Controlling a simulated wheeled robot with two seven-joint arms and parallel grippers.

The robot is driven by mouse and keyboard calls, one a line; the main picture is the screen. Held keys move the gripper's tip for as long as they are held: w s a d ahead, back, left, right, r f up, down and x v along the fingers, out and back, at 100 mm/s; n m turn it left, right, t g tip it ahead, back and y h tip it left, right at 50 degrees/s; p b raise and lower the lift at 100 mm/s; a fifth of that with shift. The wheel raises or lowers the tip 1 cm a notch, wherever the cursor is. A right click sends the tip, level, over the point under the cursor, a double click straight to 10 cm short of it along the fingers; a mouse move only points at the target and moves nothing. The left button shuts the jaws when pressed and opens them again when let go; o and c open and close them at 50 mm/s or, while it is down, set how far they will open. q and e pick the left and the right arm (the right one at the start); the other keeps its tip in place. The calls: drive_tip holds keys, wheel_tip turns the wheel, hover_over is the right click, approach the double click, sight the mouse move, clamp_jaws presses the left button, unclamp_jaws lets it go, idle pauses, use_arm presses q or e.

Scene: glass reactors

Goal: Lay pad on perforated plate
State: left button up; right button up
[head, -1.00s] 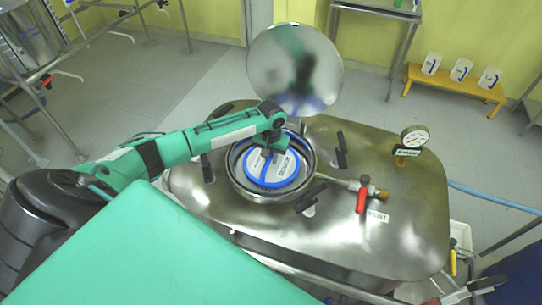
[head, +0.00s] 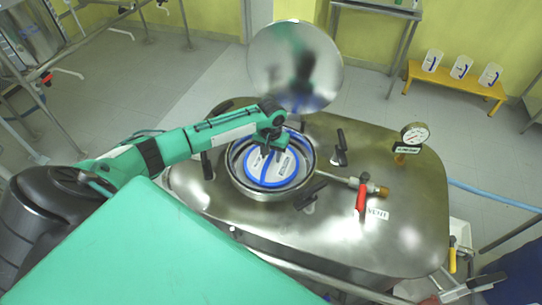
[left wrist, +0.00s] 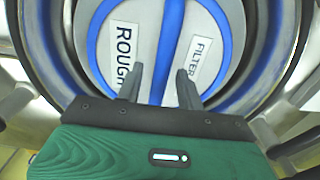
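The pad (head: 262,178) is a white disc with a blue rim and a raised blue strap across its middle. It lies inside the round steel opening of the vessel, looking flat. In the left wrist view the pad (left wrist: 208,25) carries labels reading "ROUGH" and "FILTER". My left gripper (left wrist: 158,88) is just above the pad, its two dark fingers spread on either side of the strap, with gaps between. In the head view the left gripper (head: 268,149) hides part of the pad's far side. No perforated plate shows; the pad covers the opening's floor. My right gripper is not in view.
The steel rim (head: 237,188) surrounds the pad, with black clamp handles (head: 310,196) around it. The round polished lid (head: 295,65) stands open behind. A red-handled valve (head: 361,197) and a pressure gauge (head: 415,133) rise from the vessel top on the right.

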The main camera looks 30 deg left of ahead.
use_arm(q)
wheel_tip(320, 180, up, 12)
drive_tip(key=b, duration=0.2)
drive_tip(key=shift+r, duration=0.15)
idle(0.5)
